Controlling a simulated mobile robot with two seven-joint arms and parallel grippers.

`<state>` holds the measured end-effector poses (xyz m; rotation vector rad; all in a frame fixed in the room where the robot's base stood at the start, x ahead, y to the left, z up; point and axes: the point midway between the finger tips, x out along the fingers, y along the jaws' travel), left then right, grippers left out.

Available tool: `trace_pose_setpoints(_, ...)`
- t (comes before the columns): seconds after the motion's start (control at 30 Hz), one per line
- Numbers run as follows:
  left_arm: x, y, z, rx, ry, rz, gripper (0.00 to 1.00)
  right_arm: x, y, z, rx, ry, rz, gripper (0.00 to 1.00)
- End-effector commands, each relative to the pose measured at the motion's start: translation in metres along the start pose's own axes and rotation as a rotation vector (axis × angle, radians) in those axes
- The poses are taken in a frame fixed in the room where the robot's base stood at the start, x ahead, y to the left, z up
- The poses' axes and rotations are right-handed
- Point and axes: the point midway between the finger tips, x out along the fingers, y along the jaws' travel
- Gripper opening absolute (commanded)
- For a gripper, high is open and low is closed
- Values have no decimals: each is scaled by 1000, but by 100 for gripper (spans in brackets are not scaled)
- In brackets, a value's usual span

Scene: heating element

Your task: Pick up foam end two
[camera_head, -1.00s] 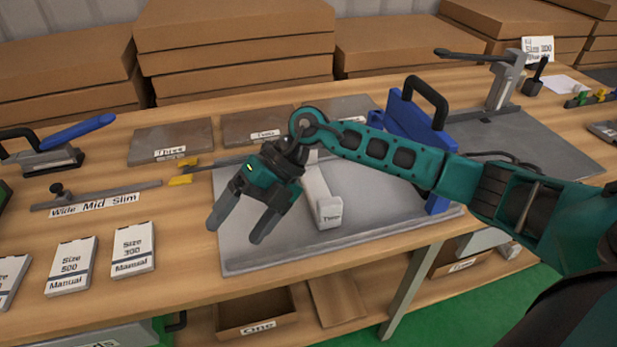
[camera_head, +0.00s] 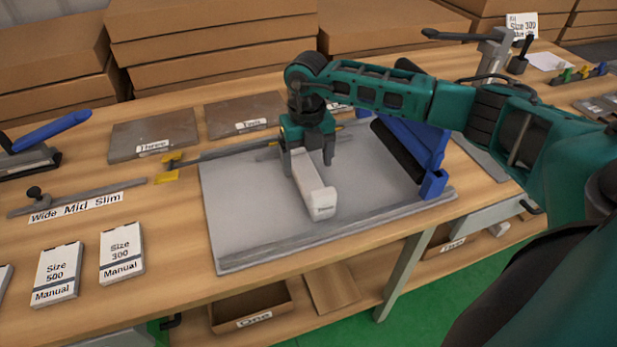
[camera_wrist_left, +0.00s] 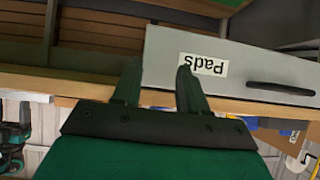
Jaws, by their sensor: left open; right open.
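A long white block (camera_head: 318,193) with a small label on its near end lies on the grey board (camera_head: 235,215). It is probably the foam end, but the label is too small to read surely. My right gripper (camera_head: 308,161) points down over the block's far part, its open fingers on either side of it. Whether they touch it I cannot tell. My left gripper (camera_wrist_left: 158,75) is open and empty in the left wrist view, facing a grey drawer (camera_wrist_left: 220,50) labelled Pads; it does not show in the head view.
A blue guillotine-like arm (camera_head: 415,150) stands at the board's right. Flat grey plates (camera_head: 153,134) lie behind the board. White manuals (camera_head: 122,250) and a ruler-like bar (camera_head: 85,197) lie left. Cardboard boxes (camera_head: 210,60) are stacked at the back.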

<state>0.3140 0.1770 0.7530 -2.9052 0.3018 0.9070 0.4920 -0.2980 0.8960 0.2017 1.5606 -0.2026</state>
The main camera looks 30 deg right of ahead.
Motion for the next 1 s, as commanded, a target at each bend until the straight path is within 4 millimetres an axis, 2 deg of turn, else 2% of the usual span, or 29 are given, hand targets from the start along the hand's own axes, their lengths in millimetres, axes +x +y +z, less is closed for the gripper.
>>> trace_pose_setpoints(0.3, -1, 0, -1, 0, -1, 0, 43, 44, -3, 0, 0, 3, 0, 83)
trace_pose_setpoints(0.43, -1, 0, -1, 0, -1, 1, 43, 51, -3, 0, -2, 0, 2, 83)
trace_pose_setpoints(0.63, -1, 0, -1, 0, 0, 1, 43, 51, -3, 0, -1, 0, 2, 83)
trace_pose_setpoints(1.0, -1, 0, -2, 0, 0, 1, 43, 51, -3, 0, -1, 0, 2, 48)
